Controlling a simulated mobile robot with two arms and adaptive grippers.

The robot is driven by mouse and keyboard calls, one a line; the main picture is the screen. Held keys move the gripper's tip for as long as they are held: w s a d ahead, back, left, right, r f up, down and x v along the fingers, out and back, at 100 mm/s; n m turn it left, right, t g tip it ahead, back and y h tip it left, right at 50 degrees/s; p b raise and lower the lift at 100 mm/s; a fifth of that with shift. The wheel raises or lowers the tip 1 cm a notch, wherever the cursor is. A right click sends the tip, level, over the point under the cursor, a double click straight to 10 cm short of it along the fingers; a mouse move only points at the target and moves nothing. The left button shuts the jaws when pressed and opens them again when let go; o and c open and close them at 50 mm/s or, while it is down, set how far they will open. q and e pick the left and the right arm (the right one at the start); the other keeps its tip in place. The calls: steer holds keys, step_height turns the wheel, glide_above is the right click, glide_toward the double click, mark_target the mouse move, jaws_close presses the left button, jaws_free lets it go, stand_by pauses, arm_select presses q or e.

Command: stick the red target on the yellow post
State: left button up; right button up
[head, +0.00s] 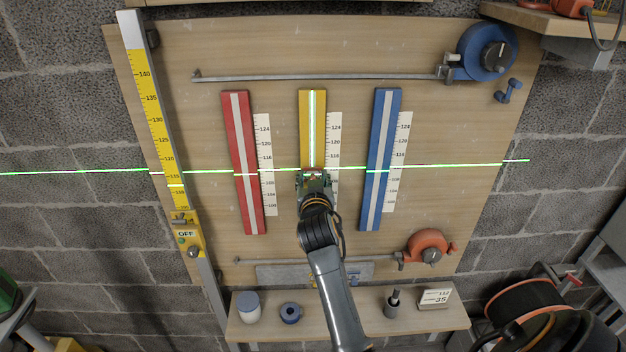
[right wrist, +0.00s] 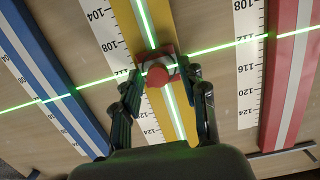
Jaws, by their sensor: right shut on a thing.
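The yellow post (head: 312,125) with a pale centre stripe stands between the red post (head: 242,150) and the blue post (head: 381,150) on a wooden board. My right gripper (head: 313,182) is in front of its lower part. The right wrist view shows the right gripper's fingers (right wrist: 163,82) shut on the red target (right wrist: 158,74), a small block with a round red knob. The target lies over the yellow post (right wrist: 176,118), where the green lines cross. I cannot tell whether it touches the post. In the head view the gripper mostly hides it. My left gripper is not in view.
A yellow measuring staff (head: 160,110) with a box marked OFF (head: 188,240) stands at the left. A blue reel (head: 487,52) and an orange reel (head: 428,247) are on the board. A shelf (head: 350,325) below holds small items. Paper scales (head: 334,135) flank the posts.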

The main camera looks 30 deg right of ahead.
steer(key=o, duration=1)
steer(key=shift+o, duration=0.5)
steer(key=o, duration=0.4)
steer(key=shift+a, duration=0.1)
